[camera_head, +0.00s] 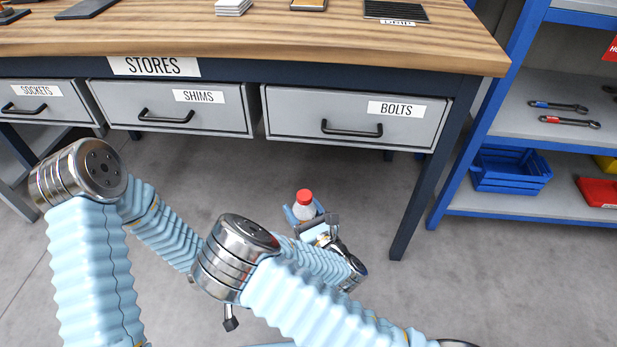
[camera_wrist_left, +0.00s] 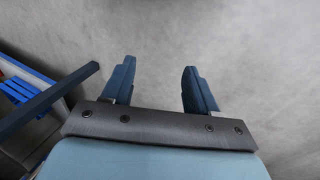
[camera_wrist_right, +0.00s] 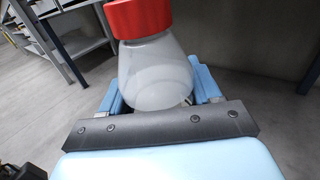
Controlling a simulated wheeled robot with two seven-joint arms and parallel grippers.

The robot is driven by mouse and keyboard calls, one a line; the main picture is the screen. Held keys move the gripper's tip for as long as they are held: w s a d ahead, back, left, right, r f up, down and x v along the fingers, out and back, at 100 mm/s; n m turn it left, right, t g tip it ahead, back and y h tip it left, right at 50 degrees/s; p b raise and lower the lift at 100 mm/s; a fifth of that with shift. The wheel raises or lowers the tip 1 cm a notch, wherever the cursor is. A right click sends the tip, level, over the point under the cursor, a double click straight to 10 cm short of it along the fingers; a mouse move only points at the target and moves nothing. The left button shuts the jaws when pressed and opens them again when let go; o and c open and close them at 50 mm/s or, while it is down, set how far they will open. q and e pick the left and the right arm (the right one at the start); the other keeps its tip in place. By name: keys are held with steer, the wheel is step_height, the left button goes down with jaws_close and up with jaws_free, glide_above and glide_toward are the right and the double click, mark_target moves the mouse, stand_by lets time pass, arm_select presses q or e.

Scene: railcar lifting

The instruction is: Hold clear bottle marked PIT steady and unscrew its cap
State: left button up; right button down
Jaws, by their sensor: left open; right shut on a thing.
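A clear bottle (camera_head: 304,210) with a red cap (camera_head: 305,196) is held upright in front of the bench. My right gripper (camera_head: 304,217) is shut on the bottle's body. In the right wrist view the bottle (camera_wrist_right: 155,75) stands between the two blue fingers, with its red cap (camera_wrist_right: 138,18) on top, cut by the frame edge. No PIT marking is readable. My left gripper (camera_wrist_left: 160,88) is open and empty in the left wrist view, above bare grey floor. In the head view the left gripper's fingers are hidden behind the arm links.
A wooden-topped bench (camera_head: 250,38) stands ahead, with drawers marked SOCKETS, SHIMS and BOLTS (camera_head: 355,118). A blue shelf unit at right holds wrenches (camera_head: 570,121), a blue crate (camera_head: 510,169) and a red bin (camera_head: 598,191). The floor between is clear.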

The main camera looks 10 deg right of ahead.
arm_select(q)
steer(key=w+d+r+m+g, duration=0.1)
steer(key=w+d+r+m, duration=0.2)
steer(key=w+r+m, duration=0.35)
step_height(320, 180, up, 26)
steer(key=m+y, duration=0.4)
steer(key=m, duration=1.7)
glide_above(307, 195)
steer(key=shift+a+r+t, duration=0.2)
steer(key=shift+t, duration=0.2)
steer(key=shift+d+f, duration=0.1)
steer(key=shift+d, duration=0.05)
step_height(307, 195, down, 8)
steer(key=shift+r, duration=0.25)
